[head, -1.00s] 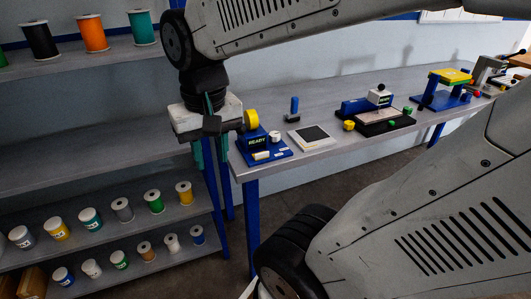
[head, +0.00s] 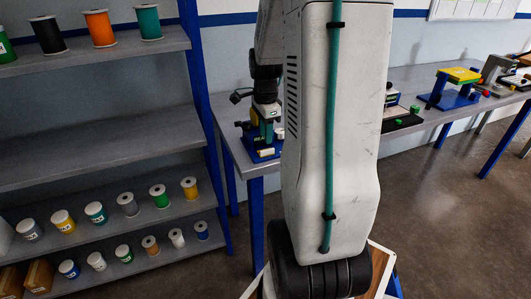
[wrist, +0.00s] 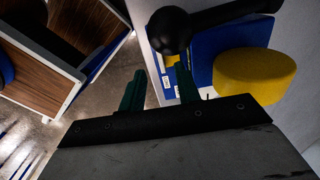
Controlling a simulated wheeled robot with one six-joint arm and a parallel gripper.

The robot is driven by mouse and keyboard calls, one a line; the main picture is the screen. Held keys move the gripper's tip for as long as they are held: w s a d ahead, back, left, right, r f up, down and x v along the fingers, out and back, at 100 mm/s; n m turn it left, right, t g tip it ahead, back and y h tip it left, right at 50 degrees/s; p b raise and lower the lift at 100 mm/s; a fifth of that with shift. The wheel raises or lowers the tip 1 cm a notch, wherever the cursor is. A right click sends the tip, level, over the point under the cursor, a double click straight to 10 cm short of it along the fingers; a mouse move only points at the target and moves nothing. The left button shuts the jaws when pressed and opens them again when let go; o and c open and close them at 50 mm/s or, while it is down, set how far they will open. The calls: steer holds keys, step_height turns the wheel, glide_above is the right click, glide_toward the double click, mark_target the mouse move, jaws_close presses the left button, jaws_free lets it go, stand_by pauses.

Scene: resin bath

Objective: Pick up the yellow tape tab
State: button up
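A blue dispenser (head: 262,153) stands at the left end of the workbench, partly hidden behind my arm. In the wrist view its blue body (wrist: 213,45) carries a thick yellow roll (wrist: 256,75) at the right. A small patch of yellow (wrist: 171,60) shows below a black ball knob (wrist: 170,30); I cannot tell whether it is the tape tab. My gripper (wrist: 158,78) is open, its two green fingers apart with nothing seen between them. The right finger overlaps the dispenser's edge; the left is over the floor. In the head view my gripper (head: 264,125) is over the dispenser.
The black knob and its lever are close to my right fingertip. A shelf rack (head: 100,155) with several spools stands left of the workbench (head: 405,78). Farther right on the bench are a black tray (head: 402,122) and a blue stand with a yellow top (head: 460,76).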

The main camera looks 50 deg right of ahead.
mark_target(266, 150)
step_height(266, 150, down, 6)
steer(key=shift+f, duration=0.1)
jaws_close()
